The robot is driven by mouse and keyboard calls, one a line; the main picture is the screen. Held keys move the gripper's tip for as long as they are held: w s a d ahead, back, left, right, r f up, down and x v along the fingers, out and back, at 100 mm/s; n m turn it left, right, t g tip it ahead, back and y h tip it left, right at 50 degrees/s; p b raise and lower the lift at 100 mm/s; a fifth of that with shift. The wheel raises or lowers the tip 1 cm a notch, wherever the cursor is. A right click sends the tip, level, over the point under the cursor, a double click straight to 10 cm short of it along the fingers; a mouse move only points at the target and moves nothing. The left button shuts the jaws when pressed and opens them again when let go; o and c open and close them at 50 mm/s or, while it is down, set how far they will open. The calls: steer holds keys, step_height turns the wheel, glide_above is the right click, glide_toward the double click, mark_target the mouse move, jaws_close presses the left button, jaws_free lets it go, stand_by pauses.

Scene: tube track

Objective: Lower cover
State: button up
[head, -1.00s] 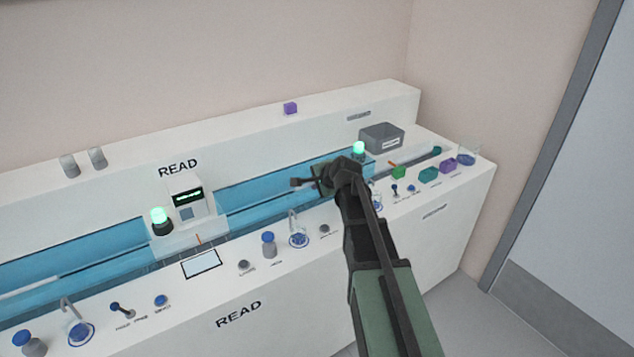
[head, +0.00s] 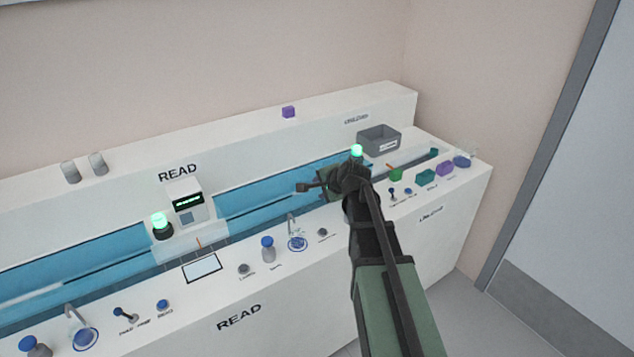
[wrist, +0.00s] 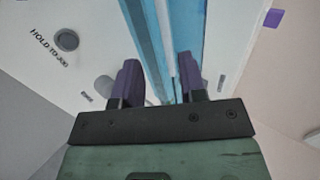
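The blue tube track (head: 255,197) runs along the white bench. Blue panels line it, but I cannot tell which part is the cover or whether it is raised. My gripper (head: 303,187) is above the bench in the head view, in front of the track's right stretch and left of the right green lamp. In the wrist view my gripper (wrist: 158,82) has its two dark purple fingers apart, with nothing held between them. The blue track (wrist: 143,28) shows beyond and between the fingers. My arm hides part of the bench's right half.
The reader box (head: 187,203) stands beside a lit green lamp (head: 161,226). A grey bin (head: 379,140) and small coloured blocks (head: 426,177) are at the right. A purple cube (head: 288,112) sits on the upper ledge.

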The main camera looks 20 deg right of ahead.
steer(key=p+v, duration=0.2)
steer(key=v, duration=0.4)
steer(key=shift+p, duration=0.3)
